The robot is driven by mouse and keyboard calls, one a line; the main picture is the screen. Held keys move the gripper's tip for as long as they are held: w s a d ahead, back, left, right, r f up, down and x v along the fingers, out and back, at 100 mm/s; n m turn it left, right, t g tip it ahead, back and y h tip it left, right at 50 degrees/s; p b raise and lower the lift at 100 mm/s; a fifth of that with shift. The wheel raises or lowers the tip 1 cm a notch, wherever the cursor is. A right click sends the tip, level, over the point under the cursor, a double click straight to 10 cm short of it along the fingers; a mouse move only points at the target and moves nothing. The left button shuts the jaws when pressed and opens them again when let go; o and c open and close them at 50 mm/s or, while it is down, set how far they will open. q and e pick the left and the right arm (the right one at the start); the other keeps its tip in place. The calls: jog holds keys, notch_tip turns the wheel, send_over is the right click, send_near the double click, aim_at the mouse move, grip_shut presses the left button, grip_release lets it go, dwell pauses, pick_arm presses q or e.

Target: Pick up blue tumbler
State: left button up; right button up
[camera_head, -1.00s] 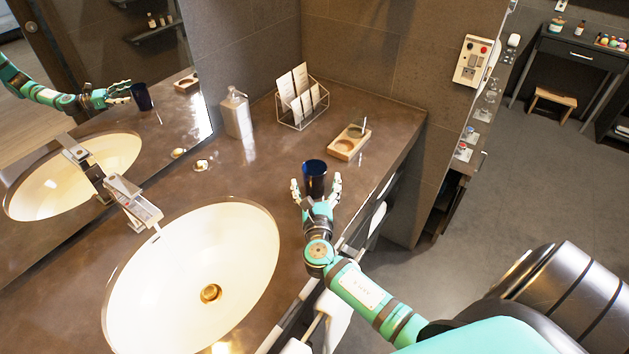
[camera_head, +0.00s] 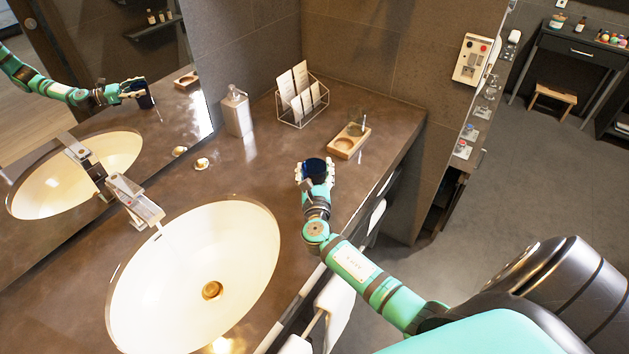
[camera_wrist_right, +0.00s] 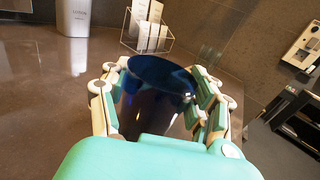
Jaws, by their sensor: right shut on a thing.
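The dark blue tumbler (camera_head: 315,170) is between the fingers of my right gripper (camera_head: 315,174), over the brown counter. In the right wrist view the tumbler (camera_wrist_right: 157,90) fills the space between the white and green fingers, which press on it from both sides. My right gripper (camera_wrist_right: 160,100) is shut on it. The tumbler's lower part is hidden behind the gripper. I cannot tell from these views how far its base is from the counter. My left gripper is not in view.
A wooden tray (camera_head: 344,149) with a clear glass stands just behind and right of the tumbler. A wire card holder (camera_head: 303,118) and a soap dispenser (camera_head: 237,113) stand farther back. The white sink (camera_head: 215,262) is at left, with its faucet (camera_head: 135,205). A mirror lines the left wall.

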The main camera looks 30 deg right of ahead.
jog(key=shift+c, duration=1.2)
jog(key=shift+r, duration=0.15)
